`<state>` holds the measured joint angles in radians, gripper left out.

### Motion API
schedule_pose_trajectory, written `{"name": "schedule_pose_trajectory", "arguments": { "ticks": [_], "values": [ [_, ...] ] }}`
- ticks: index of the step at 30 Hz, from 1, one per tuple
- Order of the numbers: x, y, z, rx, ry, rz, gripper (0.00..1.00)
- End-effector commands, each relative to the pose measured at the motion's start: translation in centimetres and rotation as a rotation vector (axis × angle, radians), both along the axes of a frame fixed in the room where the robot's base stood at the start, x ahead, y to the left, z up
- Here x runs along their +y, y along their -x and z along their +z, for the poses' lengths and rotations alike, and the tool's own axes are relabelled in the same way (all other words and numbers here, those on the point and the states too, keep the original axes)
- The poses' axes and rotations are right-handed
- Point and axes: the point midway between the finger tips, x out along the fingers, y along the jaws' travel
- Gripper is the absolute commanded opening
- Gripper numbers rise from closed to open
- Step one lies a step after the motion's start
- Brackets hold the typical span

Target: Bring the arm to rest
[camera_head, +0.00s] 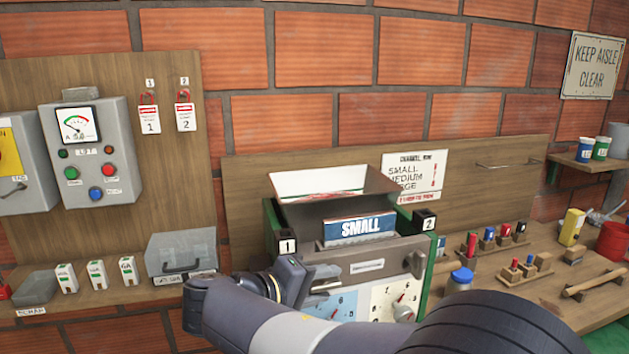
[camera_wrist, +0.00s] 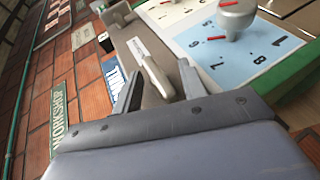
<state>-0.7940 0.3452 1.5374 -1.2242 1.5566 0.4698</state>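My arm (camera_head: 330,335) reaches in from the lower right of the head view, in front of the pulper machine (camera_head: 385,250), and its wrist bends at the machine's lower left. My gripper (camera_wrist: 160,78) shows in the wrist view with its two dark fingers apart and nothing held between them. A pale bar handle (camera_wrist: 150,66) on the machine front appears between or beyond the fingers; I cannot tell the gap.
A dial panel (camera_head: 397,299) is close to my arm.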

Motion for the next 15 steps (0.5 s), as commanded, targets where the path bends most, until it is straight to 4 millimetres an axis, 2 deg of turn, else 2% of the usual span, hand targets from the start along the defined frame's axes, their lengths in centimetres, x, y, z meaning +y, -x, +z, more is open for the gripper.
{"name": "schedule_pose_trajectory", "arguments": {
  "ticks": [1,7,15],
  "values": [
    [-0.11,0.0,0.55,0.01,-0.041,-0.003,0.4],
    [-0.12,-0.01,0.46,0.052,-0.184,-0.002,0.4],
    [-0.1,-0.02,0.23,0.078,-0.272,0.0,0.4]
  ]
}}
